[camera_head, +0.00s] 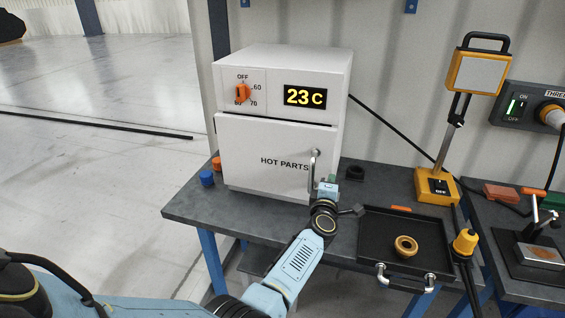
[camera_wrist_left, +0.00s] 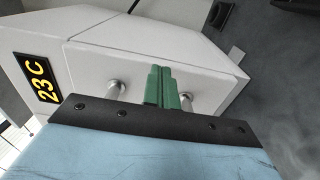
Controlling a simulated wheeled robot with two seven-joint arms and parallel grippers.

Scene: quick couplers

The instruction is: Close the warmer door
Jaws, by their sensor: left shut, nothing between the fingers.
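The warmer (camera_head: 282,62) is a white box on the bench, with an orange dial and a display reading 23 C. Its door (camera_head: 250,150), marked HOT PARTS, looks shut or nearly shut; I cannot tell whether it is fully flush. A vertical metal handle (camera_head: 314,165) is on the door's right side. My left gripper (camera_head: 327,186) is at the handle's lower part, in front of the door. In the left wrist view its green fingers (camera_wrist_left: 161,88) are together and empty, between the handle's two posts, pointing at the white door face. Contact is unclear. My right gripper is out of view.
A black tray (camera_head: 375,262) with a brass ring (camera_head: 406,246) lies right of my left arm. A yellow lamp (camera_head: 437,186) stands behind it. Blue (camera_head: 207,178) and orange (camera_head: 216,163) caps sit left of the warmer, and a black ring (camera_head: 355,172) sits to its right.

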